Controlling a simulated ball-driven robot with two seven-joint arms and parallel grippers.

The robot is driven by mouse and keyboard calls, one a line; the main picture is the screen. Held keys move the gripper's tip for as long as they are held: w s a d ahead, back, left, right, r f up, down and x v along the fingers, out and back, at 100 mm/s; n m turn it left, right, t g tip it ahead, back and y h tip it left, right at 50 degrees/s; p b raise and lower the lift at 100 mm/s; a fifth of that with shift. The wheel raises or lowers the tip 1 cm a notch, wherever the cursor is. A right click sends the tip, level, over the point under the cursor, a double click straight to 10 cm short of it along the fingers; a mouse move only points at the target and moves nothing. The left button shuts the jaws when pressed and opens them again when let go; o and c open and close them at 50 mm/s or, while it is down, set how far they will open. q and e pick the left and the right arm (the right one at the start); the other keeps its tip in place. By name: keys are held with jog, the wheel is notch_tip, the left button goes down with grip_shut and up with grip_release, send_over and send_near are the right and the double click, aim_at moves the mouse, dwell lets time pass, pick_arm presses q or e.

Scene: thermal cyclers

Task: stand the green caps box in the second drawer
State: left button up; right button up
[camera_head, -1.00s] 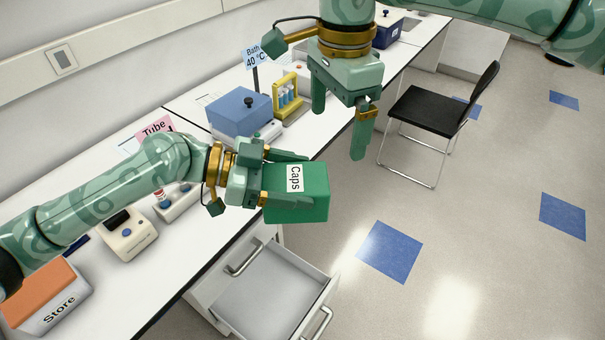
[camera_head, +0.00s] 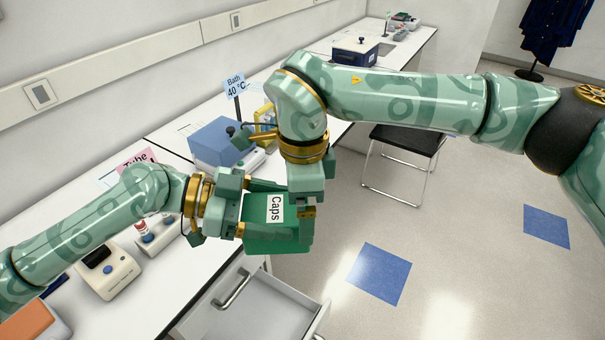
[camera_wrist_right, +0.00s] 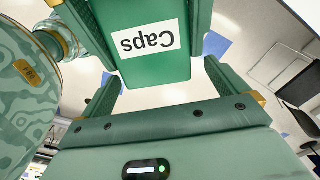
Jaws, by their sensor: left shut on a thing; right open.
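The green caps box (camera_head: 262,238), with a white "Caps" label, is held in the air beside the bench, above an open drawer (camera_head: 255,315). My left gripper (camera_head: 258,212) is shut on the box from the left. My right gripper (camera_head: 305,215) is open at the box's right side in the head view. In the right wrist view the box (camera_wrist_right: 155,68) lies between and just beyond the open right fingers (camera_wrist_right: 162,88), with its label upside down; I cannot tell whether they touch it. The drawer looks empty where it shows; its front is cut off below.
A drawer handle (camera_head: 232,290) is above the open drawer. The white bench holds a blue bath (camera_head: 215,143), a small white device (camera_head: 108,272) and an orange-topped store box (camera_head: 35,328). A black chair (camera_head: 408,140) stands to the right, on open floor.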

jog(key=shift+f, duration=1.65)
jog(key=c, duration=1.2)
pick_arm(q)
jog(key=o, duration=1.2)
jog(key=shift+c, duration=0.2)
pick_arm(e)
jog(key=shift+c, duration=0.3)
